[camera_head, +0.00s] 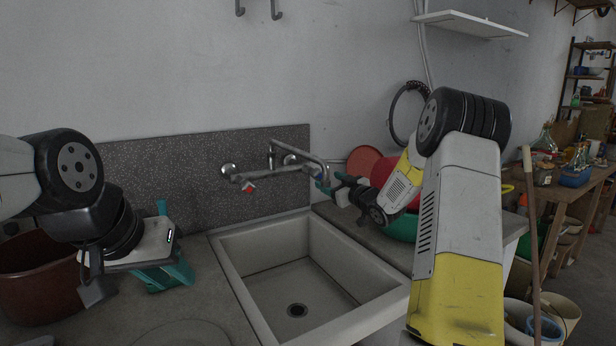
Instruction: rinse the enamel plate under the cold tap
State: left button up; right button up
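My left gripper (174,246) is over the counter left of the sink. Its teal fingers look spread apart, with nothing visible between them. My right gripper (328,186) is beside the right end of the wall tap (290,166), close to its blue handle. I cannot tell whether it touches the handle or whether its fingers are shut. A flat, round grey shape (180,334), possibly the enamel plate, lies at the counter's front edge, cut off by the picture. No water shows under the spout.
The pale sink (268,254) is empty, with a dark drain (297,310). A brown-red tub (38,272) stands on the left of the counter. A green basin (402,228) and a red disc (363,160) are behind my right arm. Buckets (556,308) stand at the lower right.

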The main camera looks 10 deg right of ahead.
aim_at(318, 175)
jog(key=x, duration=0.7)
jog(key=shift+w+a, duration=0.15)
jog(key=shift+w, duration=0.1)
